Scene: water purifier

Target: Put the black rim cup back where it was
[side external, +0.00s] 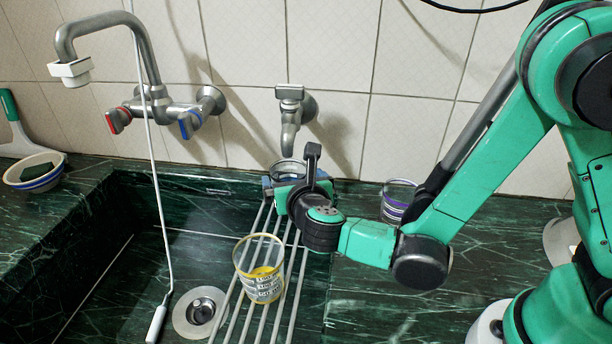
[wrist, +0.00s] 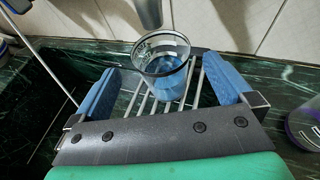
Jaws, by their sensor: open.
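The black rim cup (wrist: 163,58) is a clear glass with a dark band at its rim and a bluish lower part. It appears upright on the metal rack (side external: 231,318), below the small tap (side external: 290,105). In the side view the cup (side external: 287,167) is mostly hidden behind my gripper (side external: 282,180). My gripper (wrist: 160,67) is open, with one blue finger pad on each side of the cup in the wrist view. Gaps show between the pads and the glass. I cannot tell how deep the cup sits between them.
A yellow rim cup (side external: 259,268) stands on the rack nearer the front. A purple-banded cup (side external: 397,200) stands on the counter to the right, partly behind my arm. A bowl (side external: 35,172) sits at far left. The sink holds a drain (side external: 200,312) and hanging white cord.

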